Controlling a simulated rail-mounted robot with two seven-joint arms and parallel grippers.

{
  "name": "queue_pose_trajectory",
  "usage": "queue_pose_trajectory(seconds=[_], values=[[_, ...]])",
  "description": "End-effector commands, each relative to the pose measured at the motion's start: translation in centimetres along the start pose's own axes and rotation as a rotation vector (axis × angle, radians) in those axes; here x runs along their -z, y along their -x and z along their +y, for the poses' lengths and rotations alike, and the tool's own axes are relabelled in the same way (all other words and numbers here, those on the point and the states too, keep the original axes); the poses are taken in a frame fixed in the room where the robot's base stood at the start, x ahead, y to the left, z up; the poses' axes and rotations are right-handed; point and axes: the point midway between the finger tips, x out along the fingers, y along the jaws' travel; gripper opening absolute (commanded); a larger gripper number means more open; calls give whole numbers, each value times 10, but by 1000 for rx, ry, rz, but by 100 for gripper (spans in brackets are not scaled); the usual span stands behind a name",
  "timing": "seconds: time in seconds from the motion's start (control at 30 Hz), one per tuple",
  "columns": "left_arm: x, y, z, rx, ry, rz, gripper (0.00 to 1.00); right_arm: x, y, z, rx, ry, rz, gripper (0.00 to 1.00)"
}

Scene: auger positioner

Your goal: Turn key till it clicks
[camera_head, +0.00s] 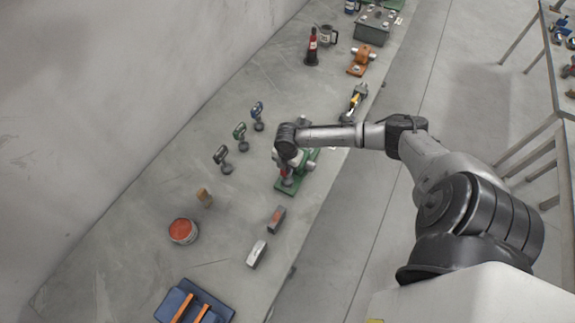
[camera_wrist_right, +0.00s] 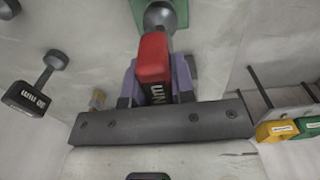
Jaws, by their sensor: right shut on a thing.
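A red key handle (camera_wrist_right: 154,62) with white lettering on its dark side fills the middle of the right wrist view. The fingers of my right gripper (camera_wrist_right: 158,92) are shut on it from both sides. Beyond the handle, its shank meets a grey rounded part at a green base (camera_wrist_right: 174,12). In the head view my right gripper (camera_head: 287,168) is over the green base (camera_head: 284,190), with a bit of red (camera_head: 284,174) showing at the fingers. How far the key is turned cannot be told. My left gripper is not in view.
Several similar handled tools stand left of the base: blue (camera_head: 257,109), green (camera_head: 240,131) and dark (camera_head: 221,155). An orange fixture (camera_head: 360,64) stands farther back.

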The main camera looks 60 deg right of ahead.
Motion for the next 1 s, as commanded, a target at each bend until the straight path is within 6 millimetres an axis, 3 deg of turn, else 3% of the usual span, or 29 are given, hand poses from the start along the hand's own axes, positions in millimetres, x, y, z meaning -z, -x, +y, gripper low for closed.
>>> queue_pose_trajectory(seconds=[1.0], values=[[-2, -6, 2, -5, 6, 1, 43, 0, -11, 1, -2, 0, 0, 0]])
